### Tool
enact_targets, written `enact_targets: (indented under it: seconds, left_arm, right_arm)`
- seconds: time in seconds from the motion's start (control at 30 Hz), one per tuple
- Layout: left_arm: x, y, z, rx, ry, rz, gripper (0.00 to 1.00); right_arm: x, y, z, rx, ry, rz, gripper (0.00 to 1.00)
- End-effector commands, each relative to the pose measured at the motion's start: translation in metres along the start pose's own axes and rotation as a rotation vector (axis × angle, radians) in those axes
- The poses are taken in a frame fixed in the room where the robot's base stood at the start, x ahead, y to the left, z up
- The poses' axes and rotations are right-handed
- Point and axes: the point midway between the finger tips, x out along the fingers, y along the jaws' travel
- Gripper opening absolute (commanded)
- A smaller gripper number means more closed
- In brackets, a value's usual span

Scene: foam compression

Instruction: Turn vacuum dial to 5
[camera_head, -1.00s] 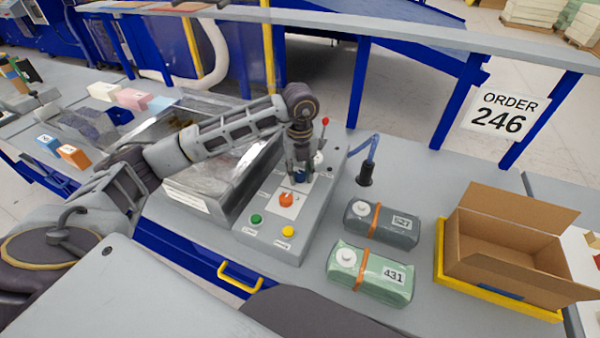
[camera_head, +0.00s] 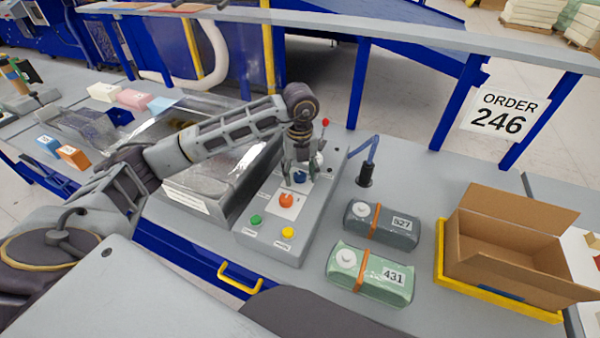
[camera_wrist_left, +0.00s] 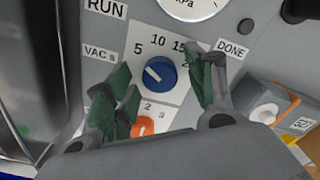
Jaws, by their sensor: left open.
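The blue vacuum dial (camera_wrist_left: 160,73) sits on a white label plate marked VAC s, with 5, 10 and 15 around it. Its white pointer mark lies on the dial's upper-left side, towards the 5. In the head view the dial (camera_head: 300,177) shows between the fingers. My left gripper (camera_head: 301,172) is above the control box. In the left wrist view the gripper (camera_wrist_left: 162,92) is open, its green-padded fingers apart on either side of the dial and clear of it. My right gripper is not in view.
An orange knob (camera_head: 286,200), a green button (camera_head: 256,219) and a yellow button (camera_head: 288,232) sit nearer on the grey box (camera_head: 270,236). A red-tipped lever (camera_head: 325,123) stands behind. Two packs, grey (camera_head: 380,225) and green (camera_head: 370,273), lie to the right, beside an open carton (camera_head: 500,250).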

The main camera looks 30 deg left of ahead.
Motion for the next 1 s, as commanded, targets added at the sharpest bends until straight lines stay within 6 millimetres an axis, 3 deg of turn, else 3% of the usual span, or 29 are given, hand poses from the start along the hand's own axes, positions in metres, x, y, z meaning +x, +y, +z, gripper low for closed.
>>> enact_targets:
  seconds: [0.27,0.8,1.0]
  left_arm:
    - [-0.020,-0.001,0.000,0.000,-0.002,-0.002,0.55]
    - [-0.097,-0.001,0.001,0.000,-0.003,-0.003,0.55]
    - [-0.112,0.000,0.001,-0.001,-0.002,-0.001,0.55]
  right_arm:
    - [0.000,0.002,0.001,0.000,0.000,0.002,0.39]
    - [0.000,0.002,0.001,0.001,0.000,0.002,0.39]
    - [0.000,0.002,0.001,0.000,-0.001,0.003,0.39]
